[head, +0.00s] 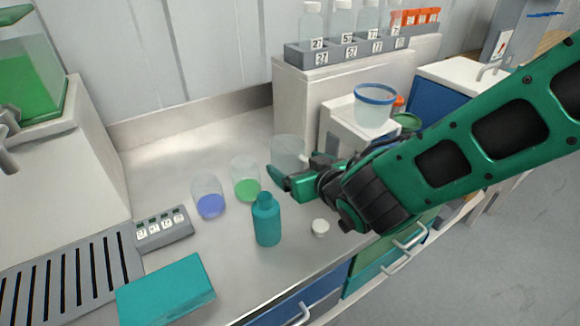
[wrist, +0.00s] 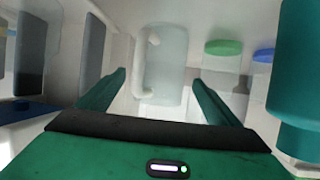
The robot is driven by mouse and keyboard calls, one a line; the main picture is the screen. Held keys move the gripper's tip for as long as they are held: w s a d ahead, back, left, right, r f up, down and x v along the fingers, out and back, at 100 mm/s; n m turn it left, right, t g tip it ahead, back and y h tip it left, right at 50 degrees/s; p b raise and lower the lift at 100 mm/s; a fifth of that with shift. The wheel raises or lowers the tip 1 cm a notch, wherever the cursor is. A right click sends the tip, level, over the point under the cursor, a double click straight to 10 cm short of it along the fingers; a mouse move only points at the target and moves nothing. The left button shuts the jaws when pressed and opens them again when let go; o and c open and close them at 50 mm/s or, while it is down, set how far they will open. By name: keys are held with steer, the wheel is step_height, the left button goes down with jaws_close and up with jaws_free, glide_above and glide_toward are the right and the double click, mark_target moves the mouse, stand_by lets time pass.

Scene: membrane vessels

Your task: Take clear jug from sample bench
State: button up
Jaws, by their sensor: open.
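The clear jug (head: 289,150) is a see-through, empty-looking vessel standing on the grey sample bench (head: 160,160). My gripper (head: 293,170) is low over the bench in front of it, partly covering its lower right side in the head view. In the wrist view the jug (wrist: 166,62) appears ahead, framed between the two green fingers of my gripper (wrist: 160,80). The fingers are spread with a gap on each side of the jug. Whether the fingertips reach alongside its wall is hard to tell.
A vessel with green liquid (head: 246,188) and one with blue liquid (head: 209,204) stand left of the jug. A blue-rimmed container (head: 374,105) stands on a raised block behind my arm.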

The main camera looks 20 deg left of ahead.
steer(key=shift+x, duration=2.65)
steer(key=shift+f, duration=0.15)
steer(key=shift+d, duration=0.1)
steer(key=c, duration=1.2)
